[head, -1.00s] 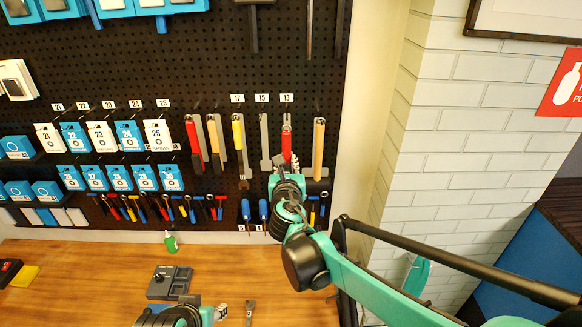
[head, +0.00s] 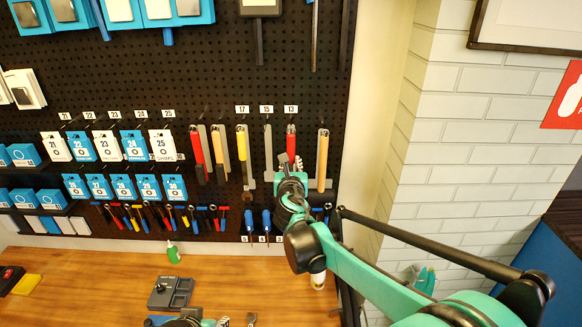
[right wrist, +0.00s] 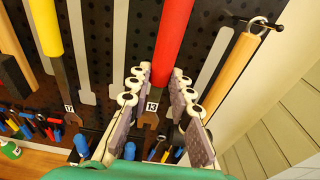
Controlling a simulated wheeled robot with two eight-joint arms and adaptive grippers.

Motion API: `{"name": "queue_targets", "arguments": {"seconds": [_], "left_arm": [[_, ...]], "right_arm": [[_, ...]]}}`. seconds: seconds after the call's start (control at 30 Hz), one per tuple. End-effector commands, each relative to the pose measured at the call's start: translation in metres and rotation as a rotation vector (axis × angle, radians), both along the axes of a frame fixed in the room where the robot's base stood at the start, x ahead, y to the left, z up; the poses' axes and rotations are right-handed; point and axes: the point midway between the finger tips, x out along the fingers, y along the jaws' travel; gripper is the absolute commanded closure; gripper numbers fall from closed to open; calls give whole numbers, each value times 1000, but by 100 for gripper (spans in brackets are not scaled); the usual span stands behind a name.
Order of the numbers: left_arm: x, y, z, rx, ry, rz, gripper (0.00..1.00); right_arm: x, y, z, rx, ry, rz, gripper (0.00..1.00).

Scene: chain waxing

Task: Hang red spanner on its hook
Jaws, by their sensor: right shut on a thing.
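The red spanner (head: 291,143) is upright against the black pegboard, below the label 13. In the right wrist view its red handle (right wrist: 173,40) rises between the fingers, and its metal end marked 13 points down. My right gripper (head: 290,168) is shut on the red spanner near the lower part of its handle; it also shows in the right wrist view (right wrist: 160,88). I cannot tell whether the spanner's top is on the hook. My left gripper (head: 190,321) is at the bottom edge, mostly cut off, and its fingers do not show clearly.
A yellow-handled spanner (head: 242,146) hangs to the left, and an orange-handled tool (head: 322,160) hangs close on the right. Small blue-handled tools (head: 266,220) hang below. The wooden bench (head: 100,290) holds a grey tray (head: 170,293) and a green bottle (head: 173,252).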

Motion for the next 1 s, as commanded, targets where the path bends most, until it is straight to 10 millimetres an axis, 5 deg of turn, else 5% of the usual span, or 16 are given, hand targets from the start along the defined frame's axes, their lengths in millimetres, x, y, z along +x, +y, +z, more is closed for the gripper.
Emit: {"name": "queue_targets", "arguments": {"seconds": [0.5, 1.0], "left_arm": [[0, 0, -5, 0, 0, 0, 60], [0, 0, -6, 0, 0, 0, 60]], "right_arm": [[28, -1, -4, -2, 0, -1, 100], [31, 0, -4, -1, 0, -1, 100]]}}
